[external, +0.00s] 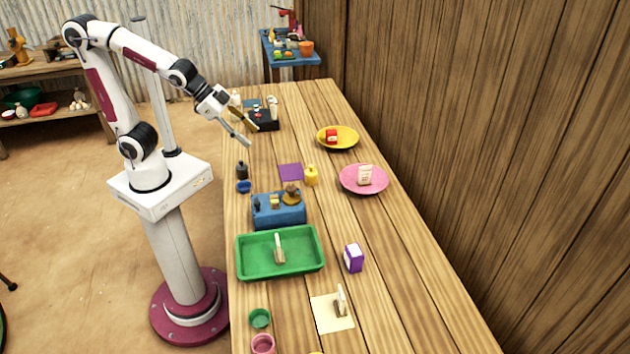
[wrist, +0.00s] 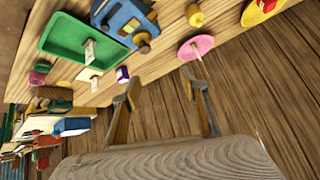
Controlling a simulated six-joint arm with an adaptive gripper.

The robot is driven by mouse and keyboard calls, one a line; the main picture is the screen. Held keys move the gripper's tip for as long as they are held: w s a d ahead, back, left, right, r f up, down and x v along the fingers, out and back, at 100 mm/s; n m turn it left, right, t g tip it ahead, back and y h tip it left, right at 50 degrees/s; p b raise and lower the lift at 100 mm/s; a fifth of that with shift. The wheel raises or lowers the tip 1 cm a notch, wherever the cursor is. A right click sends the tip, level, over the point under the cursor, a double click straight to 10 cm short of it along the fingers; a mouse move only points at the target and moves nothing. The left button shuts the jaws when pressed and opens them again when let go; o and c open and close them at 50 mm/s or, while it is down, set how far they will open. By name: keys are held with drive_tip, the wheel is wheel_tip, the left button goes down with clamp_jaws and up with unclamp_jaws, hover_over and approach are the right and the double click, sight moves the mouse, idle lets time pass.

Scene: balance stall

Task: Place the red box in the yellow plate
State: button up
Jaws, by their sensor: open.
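The red box (external: 331,136) sits in the yellow plate (external: 349,144) toward the far right side of the table. In the wrist view the yellow plate (wrist: 251,17) is partly cut off at the top right, with the red box (wrist: 269,4) at the picture's edge. My gripper (external: 247,135) is open and empty, raised above the left side of the table, apart from the plate. Its two fingers (wrist: 160,95) stand apart in the wrist view with nothing between them.
A pink plate (external: 350,187) with a pale box (external: 365,175) is nearer than the yellow plate. A black tray (external: 265,119), blue block (external: 279,210), green tray (external: 317,265) and purple box (external: 353,258) stand on the table. A wooden wall (external: 470,120) rises at right.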

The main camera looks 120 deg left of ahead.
drive_tip(key=s+d+m+g+h, duration=0.1)
drive_tip(key=s+d+m+h, duration=0.2)
drive_tip(key=s+d, duration=1.2)
drive_tip(key=shift+d+f+m+g+h, duration=0.3)
drive_tip(key=shift+d+g+h, duration=0.15)
drive_tip(key=shift+d, duration=0.8)
